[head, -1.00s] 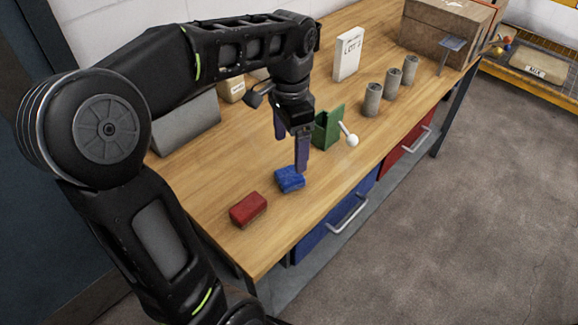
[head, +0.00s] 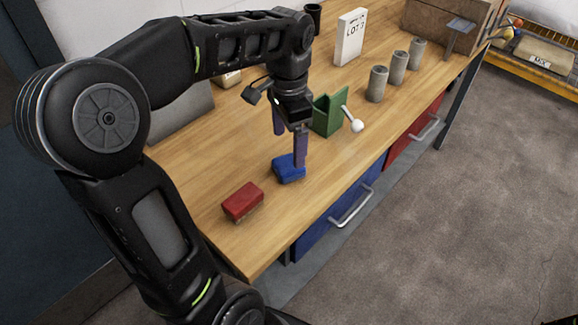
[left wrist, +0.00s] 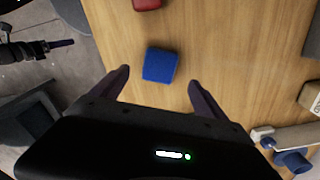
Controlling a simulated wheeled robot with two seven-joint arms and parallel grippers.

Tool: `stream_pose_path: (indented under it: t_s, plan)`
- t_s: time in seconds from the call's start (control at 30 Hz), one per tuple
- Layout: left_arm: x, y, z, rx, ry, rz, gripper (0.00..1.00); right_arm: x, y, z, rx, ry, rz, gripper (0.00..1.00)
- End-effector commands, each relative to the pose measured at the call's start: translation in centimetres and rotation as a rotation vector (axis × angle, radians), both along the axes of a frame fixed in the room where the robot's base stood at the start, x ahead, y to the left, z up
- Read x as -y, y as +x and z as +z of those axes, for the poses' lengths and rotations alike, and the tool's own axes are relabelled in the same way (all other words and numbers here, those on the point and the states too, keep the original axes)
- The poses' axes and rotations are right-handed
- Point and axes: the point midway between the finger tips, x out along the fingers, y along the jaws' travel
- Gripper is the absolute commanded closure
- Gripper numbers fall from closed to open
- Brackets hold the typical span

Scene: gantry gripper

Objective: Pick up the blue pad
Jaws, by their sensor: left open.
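The blue pad (head: 287,170) lies on the wooden bench top, beyond a red pad (head: 243,201). My left gripper (head: 289,149) is open and empty, pointing down just above the blue pad; one finger partly covers the pad's right end in the head view. In the left wrist view the blue pad (left wrist: 160,65) shows whole, in line with the gap between the two fingers (left wrist: 158,78) and slightly past their tips.
A green holder (head: 330,113) with a white-knobbed lever (head: 356,125) stands close behind the gripper. Several grey cylinders (head: 397,67), a white box (head: 350,36) and a brown carton (head: 436,18) stand farther back. The bench's front edge is near the pads.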

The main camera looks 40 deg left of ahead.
Motion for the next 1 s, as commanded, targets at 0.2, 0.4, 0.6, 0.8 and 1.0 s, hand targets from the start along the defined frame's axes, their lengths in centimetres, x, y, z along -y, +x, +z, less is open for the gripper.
stream_pose_path:
  t_s: [0.2,0.4,0.6,0.8,1.0]
  plan:
    - [0.0,0.0,-1.5,0.0,0.0,0.0,0.15,0.0,0.0,0.0,0.0,0.0,0.0,0.2]
    - [0.0,0.0,-1.5,0.0,0.0,0.0,0.15,0.0,0.0,0.0,0.0,0.0,0.0,0.2]
    - [0.0,-0.1,-3.0,-0.004,-0.001,0.001,0.15,0.0,0.0,0.3,0.0,0.0,0.0,0.2]
    - [0.1,0.0,-6.0,-0.004,-0.001,0.001,0.15,0.0,0.0,0.6,0.0,0.0,0.0,0.2]
    - [0.1,0.0,-6.8,0.0,-0.001,0.001,0.15,0.0,0.0,0.6,0.0,0.0,0.0,0.2]
